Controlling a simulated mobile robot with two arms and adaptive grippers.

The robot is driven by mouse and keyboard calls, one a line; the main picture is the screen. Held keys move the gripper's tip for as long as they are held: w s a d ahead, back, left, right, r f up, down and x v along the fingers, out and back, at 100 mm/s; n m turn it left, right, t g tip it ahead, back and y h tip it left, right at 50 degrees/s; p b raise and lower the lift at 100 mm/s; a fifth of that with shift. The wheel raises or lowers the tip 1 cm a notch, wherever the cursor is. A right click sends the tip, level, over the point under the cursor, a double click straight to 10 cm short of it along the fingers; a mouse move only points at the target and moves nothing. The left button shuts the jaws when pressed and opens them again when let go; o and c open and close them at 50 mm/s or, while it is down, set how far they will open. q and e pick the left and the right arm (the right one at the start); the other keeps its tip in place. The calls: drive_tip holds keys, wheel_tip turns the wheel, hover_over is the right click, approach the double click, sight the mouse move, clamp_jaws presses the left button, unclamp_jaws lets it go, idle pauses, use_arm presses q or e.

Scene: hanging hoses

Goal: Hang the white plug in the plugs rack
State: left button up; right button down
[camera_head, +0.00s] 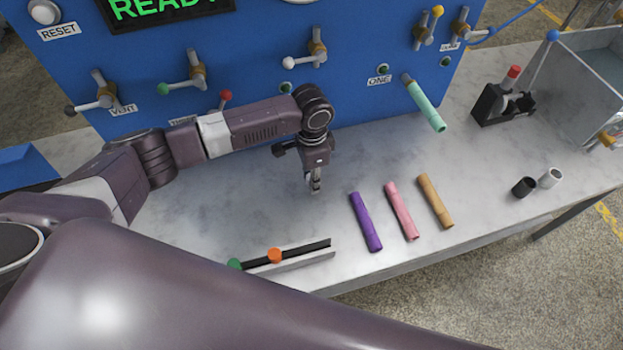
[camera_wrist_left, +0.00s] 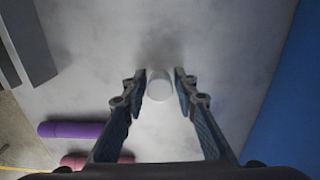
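The white plug (camera_wrist_left: 159,86) shows as a short white cylinder between my left fingertips (camera_wrist_left: 161,84) in the left wrist view. Those fingers stand apart on either side of it. A narrow gap shows on its right; contact on its left is unclear. In the head view my left gripper (camera_head: 315,188) points down close to the worktop, and I cannot make out the plug there. The plugs rack (camera_head: 292,263), a rail with a black strip, lies at the table's front edge. It holds a green plug (camera_head: 234,264) and an orange plug (camera_head: 275,255). My right gripper is not in view.
A purple hose (camera_head: 365,221), a pink hose (camera_head: 401,211) and a tan hose (camera_head: 435,201) lie right of my left gripper. A teal hose (camera_head: 426,106) hangs from the blue panel (camera_head: 250,40). Black (camera_head: 523,187) and white (camera_head: 550,178) cylinders stand far right.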

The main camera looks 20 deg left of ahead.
use_arm(q)
drive_tip(key=shift+c, duration=1.2)
drive_tip(key=c, duration=0.3)
drive_tip(key=shift+c, duration=0.2)
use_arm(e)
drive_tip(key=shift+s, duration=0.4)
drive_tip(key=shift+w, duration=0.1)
